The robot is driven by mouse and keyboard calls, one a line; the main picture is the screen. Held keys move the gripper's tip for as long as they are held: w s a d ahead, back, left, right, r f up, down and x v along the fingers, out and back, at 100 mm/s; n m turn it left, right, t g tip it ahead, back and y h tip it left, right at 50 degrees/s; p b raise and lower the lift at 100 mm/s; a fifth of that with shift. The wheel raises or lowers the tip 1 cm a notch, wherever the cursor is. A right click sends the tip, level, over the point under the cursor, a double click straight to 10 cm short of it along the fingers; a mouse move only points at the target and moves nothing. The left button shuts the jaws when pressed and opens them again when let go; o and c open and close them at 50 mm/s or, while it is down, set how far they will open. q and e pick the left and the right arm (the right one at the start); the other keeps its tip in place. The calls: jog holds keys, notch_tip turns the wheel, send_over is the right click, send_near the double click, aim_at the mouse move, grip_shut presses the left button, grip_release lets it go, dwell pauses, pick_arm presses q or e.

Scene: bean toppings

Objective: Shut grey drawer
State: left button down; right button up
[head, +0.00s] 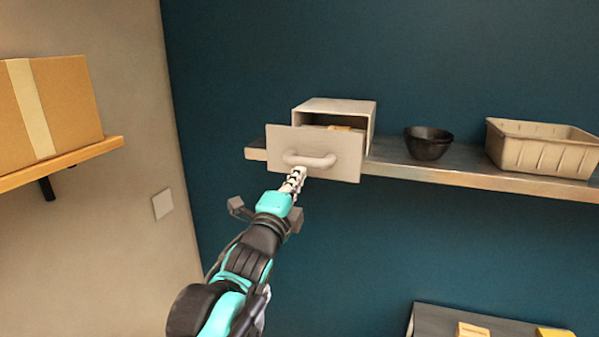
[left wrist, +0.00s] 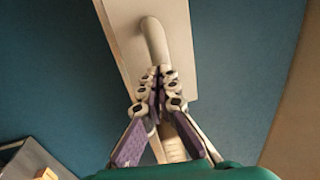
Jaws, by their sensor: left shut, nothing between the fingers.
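The grey drawer (head: 335,150) sticks out of its small grey cabinet (head: 345,105) on a wall shelf, partly open, with a light brown item showing inside. Its front has a curved handle (head: 310,160). My left gripper (head: 298,172) is shut and empty, its fingertips at the lower edge of the handle; I cannot tell whether they touch. In the left wrist view the closed fingertips (left wrist: 160,72) overlap the handle (left wrist: 156,42) on the drawer front (left wrist: 178,35). My right gripper is not in view.
A cardboard box (head: 50,108) stands on a wooden shelf (head: 60,165) at the left. A lower surface (head: 430,322) shows at bottom right. Space below the drawer is clear apart from my arm.

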pick_arm(q)
jog(key=shift+w+d+r, duration=0.15)
jog(key=shift+w+r, duration=0.05)
jog(key=shift+w, duration=0.4)
jog(key=shift+w, duration=0.15)
jog(key=f+x, duration=0.1)
jog(key=x, duration=0.4)
jog(key=f+x, duration=0.1)
jog(key=x, duration=0.5)
jog(key=f+x, duration=0.1)
jog(key=x, duration=0.5)
jog(key=shift+w+d+f+p, duration=0.1)
jog(key=shift+w+d+p, duration=0.05)
jog(key=shift+w+p, duration=0.15)
jog(key=shift+w+d, duration=0.25)
jog(key=shift+w, duration=0.35)
